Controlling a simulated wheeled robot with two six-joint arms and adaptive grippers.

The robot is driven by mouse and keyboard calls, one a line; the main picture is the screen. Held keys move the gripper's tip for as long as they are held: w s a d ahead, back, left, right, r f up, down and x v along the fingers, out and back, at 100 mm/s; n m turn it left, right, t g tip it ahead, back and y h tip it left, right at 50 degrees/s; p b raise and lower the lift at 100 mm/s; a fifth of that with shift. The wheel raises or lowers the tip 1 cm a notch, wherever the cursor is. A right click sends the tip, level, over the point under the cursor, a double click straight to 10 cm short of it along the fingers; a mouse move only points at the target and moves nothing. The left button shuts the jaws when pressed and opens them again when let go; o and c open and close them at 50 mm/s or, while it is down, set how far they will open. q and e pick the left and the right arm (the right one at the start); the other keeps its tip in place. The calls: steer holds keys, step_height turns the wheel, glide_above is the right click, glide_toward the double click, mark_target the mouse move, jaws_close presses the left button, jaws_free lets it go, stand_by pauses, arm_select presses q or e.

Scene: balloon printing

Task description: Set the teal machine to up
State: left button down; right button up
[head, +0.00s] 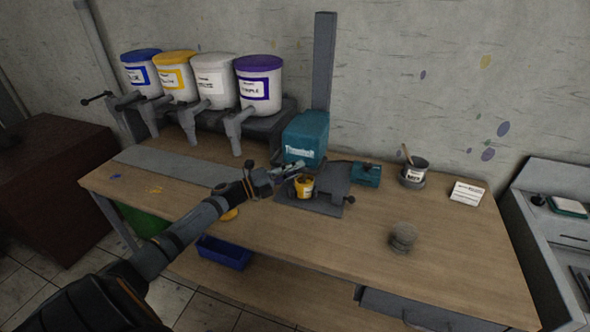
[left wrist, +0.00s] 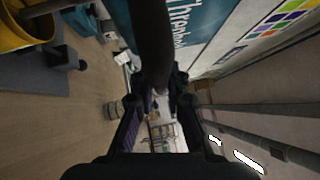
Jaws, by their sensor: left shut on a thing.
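The teal machine (head: 305,138) stands at the middle back of the workbench, in front of a tall grey post (head: 324,60). White lettering shows on its front. Its teal side also shows in the left wrist view (left wrist: 196,22). My left gripper (head: 285,172) is just below and in front of the machine's teal head. In the left wrist view its fingers (left wrist: 160,88) are closed around a dark round lever (left wrist: 151,40) that runs down from the top of the picture. A yellow pot (head: 304,186) stands on the machine's grey base, close beside the gripper. My right gripper is not seen.
Several lidded paint buckets (head: 260,84) on a dispenser rack stand at the back left. A small teal box (head: 366,174), a pot with a stick (head: 413,175) and a white card (head: 467,194) are to the right. A grey round thing (head: 403,237) stands front right.

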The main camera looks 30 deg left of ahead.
mark_target(295, 137)
arm_select(q)
step_height(295, 137, up, 10)
steer(key=p, duration=0.6)
steer(key=shift+p, duration=0.3)
steer(key=shift+r, duration=0.4)
steer(key=shift+w+r, duration=0.1)
steer(key=shift+r, duration=0.05)
steer(key=c, duration=1.3)
jaws_free()
steer(key=shift+a, duration=0.1)
steer(key=shift+c, duration=0.2)
